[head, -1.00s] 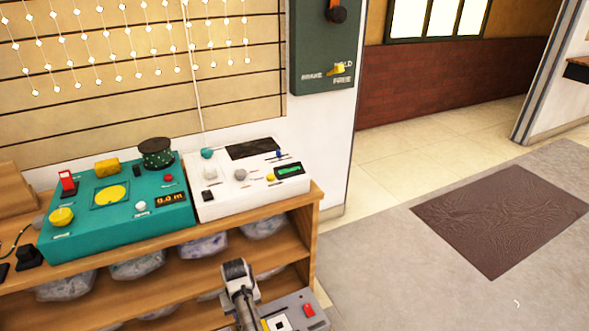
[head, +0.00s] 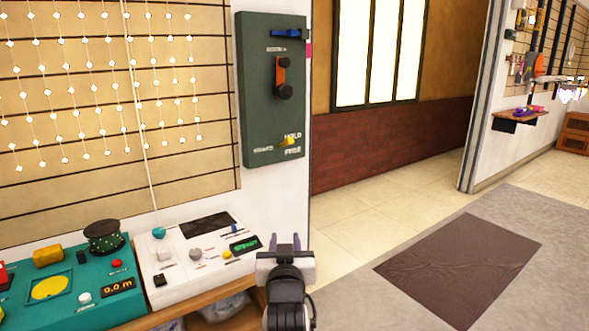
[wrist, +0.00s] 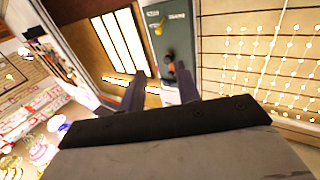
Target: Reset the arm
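My gripper (head: 286,243) shows at the bottom middle of the head view, pointing up and away, at the right end of the bench. Its two fingers stand apart with nothing between them. In the wrist view, the fingers (wrist: 158,92) are also spread and empty. They point toward the dark green wall panel (wrist: 168,35), which looks tilted there. The gripper is apart from the panel and touches nothing that I can see.
A white control box (head: 200,255) and a teal control box (head: 70,290) stand on the wooden bench at left. The green wall panel (head: 258,130) with a yellow lever (head: 290,141) hangs above. A dark mat (head: 460,265) lies on open floor at right.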

